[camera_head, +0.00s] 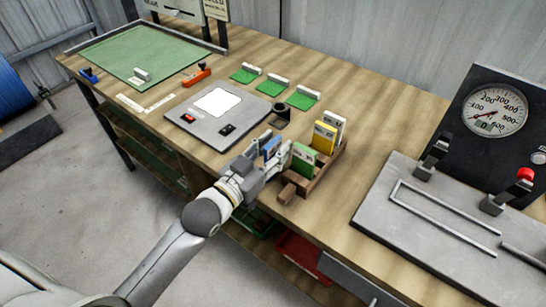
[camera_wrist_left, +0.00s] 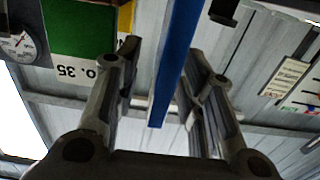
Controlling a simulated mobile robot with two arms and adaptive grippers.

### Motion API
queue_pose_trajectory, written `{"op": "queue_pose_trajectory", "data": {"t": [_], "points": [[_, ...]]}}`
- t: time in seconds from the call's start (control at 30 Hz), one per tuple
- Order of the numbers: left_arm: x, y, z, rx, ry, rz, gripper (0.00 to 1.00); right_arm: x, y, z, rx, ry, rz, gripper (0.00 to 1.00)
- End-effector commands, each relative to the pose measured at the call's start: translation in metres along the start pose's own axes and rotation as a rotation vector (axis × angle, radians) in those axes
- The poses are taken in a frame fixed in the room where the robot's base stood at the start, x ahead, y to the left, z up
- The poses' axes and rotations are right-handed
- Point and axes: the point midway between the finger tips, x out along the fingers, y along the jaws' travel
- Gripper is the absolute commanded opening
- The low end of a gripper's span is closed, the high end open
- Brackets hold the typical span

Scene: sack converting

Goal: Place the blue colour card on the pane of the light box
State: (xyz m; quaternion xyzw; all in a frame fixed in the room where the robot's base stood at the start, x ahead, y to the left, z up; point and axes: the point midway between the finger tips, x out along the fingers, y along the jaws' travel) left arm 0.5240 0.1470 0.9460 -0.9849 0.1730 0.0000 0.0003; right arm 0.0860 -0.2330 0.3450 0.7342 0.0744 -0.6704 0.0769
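The blue colour card (camera_head: 270,147) is beside the front of the wooden rack (camera_head: 325,172), left of the green card (camera_head: 303,160). My left gripper (camera_head: 264,160) is around it and hides its lower part, so I cannot tell what supports the card. In the left wrist view the blue card (camera_wrist_left: 176,62) is edge-on between the fingers (camera_wrist_left: 160,65), close to the right finger, with a gap on the left; the gripper looks open. The light box (camera_head: 218,112) lies left of the gripper, with its bright pane (camera_head: 217,101) bare. My right gripper is not in view.
Yellow (camera_head: 324,137) and white (camera_head: 336,122) cards stand in the rack. A dark cup-like object (camera_head: 281,115) stands between light box and rack. Several green pieces with white blocks lie behind. A gauge (camera_head: 497,111) and metal plate (camera_head: 440,220) are at right.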

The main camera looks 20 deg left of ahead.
Motion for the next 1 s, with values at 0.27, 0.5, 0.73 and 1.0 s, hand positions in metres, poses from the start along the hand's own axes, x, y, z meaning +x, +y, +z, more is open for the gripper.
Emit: {"op": "queue_pose_trajectory", "data": {"t": [0.27,0.5,0.73,1.0], "points": [[0.000,0.000,0.000,0.000,-0.001,0.000,0.25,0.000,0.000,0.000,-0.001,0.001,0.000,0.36],[0.000,0.000,0.000,0.000,-0.001,0.000,0.00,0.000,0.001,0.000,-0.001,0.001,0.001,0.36],[0.000,0.000,0.000,0.000,0.000,0.000,0.00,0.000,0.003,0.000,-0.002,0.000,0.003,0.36],[0.000,0.000,-0.013,0.000,0.003,0.000,0.00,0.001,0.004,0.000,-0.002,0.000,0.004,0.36]]}}
